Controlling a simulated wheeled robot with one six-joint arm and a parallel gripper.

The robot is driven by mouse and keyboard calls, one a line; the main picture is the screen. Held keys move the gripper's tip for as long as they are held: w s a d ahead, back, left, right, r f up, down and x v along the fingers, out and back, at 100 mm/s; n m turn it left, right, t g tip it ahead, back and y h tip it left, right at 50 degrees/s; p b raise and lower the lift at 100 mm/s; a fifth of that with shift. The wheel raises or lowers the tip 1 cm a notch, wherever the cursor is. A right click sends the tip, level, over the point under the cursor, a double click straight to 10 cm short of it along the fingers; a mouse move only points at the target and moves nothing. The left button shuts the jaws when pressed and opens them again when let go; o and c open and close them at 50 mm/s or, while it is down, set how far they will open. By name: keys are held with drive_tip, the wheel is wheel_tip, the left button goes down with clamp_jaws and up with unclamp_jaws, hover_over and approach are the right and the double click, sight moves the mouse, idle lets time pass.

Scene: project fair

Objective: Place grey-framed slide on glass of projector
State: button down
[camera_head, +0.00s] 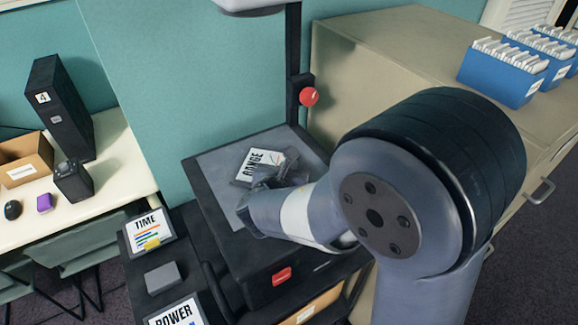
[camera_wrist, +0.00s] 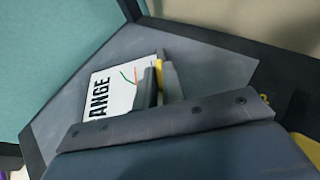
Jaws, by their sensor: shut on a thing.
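The slide marked RANGE (camera_head: 262,160), a white sheet in a grey frame with a line graph, is over the glass (camera_head: 213,172) of the black projector (camera_head: 246,278). It looks about flat and lies within the glass outline; I cannot tell whether it touches the glass. My gripper (camera_head: 272,180) is shut on the slide's near edge. In the wrist view the fingers (camera_wrist: 157,84) cover the right part of the slide (camera_wrist: 112,88), and bare glass (camera_wrist: 192,58) shows beyond it. The arm hides the projector's right front.
The projector's post with a red knob (camera_head: 309,96) rises behind the glass, under the projector head (camera_head: 250,5). Slides marked TIME (camera_head: 148,232) and POWER (camera_head: 174,314) and a grey block (camera_head: 163,278) lie on the left side shelf. A beige cabinet (camera_head: 350,62) stands at right.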

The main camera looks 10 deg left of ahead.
drive_tip(key=c, duration=1.5)
unclamp_jaws()
drive_tip(key=shift+r, duration=0.1)
drive_tip(key=v, duration=1.2)
